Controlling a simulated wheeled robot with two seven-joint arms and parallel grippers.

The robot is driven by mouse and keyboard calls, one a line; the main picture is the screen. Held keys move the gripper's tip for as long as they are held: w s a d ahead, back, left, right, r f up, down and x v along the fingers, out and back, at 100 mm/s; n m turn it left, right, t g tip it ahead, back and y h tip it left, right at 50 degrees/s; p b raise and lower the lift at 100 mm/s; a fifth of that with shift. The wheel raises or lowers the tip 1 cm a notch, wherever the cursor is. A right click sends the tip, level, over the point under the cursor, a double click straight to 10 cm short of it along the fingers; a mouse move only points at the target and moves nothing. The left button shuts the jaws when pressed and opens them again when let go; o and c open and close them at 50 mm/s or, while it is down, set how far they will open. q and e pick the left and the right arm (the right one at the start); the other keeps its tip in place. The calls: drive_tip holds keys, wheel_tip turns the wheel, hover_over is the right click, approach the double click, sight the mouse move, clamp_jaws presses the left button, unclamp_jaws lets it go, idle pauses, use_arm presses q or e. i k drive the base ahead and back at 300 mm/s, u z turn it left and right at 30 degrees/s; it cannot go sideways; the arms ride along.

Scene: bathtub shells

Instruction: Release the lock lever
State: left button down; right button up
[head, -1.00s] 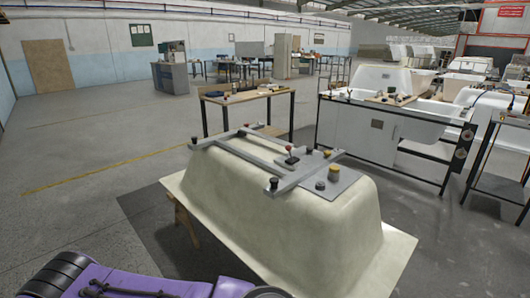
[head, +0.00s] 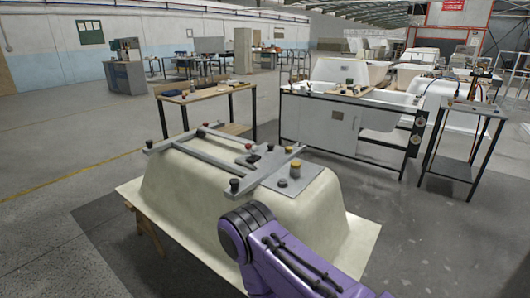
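A pale bathtub shell (head: 190,190) lies upside down on a board. A grey metal frame (head: 205,158) rests on its top. A small red knob (head: 248,146), which looks like the end of a lever, stands near the middle of the frame. It is too small to tell how the lever is set. A grey plate (head: 300,181) at the frame's right carries a yellow-topped knob (head: 295,167) and a black knob (head: 282,183). My purple arm crosses the lower right, in front of the shell. Neither gripper is in view.
A wooden-topped table (head: 205,93) stands behind the shell. Open grey floor lies at the left and front right.

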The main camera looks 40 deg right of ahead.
sight(247, 147)
drive_tip(key=i, duration=1.7)
drive_tip(key=z, duration=2.3)
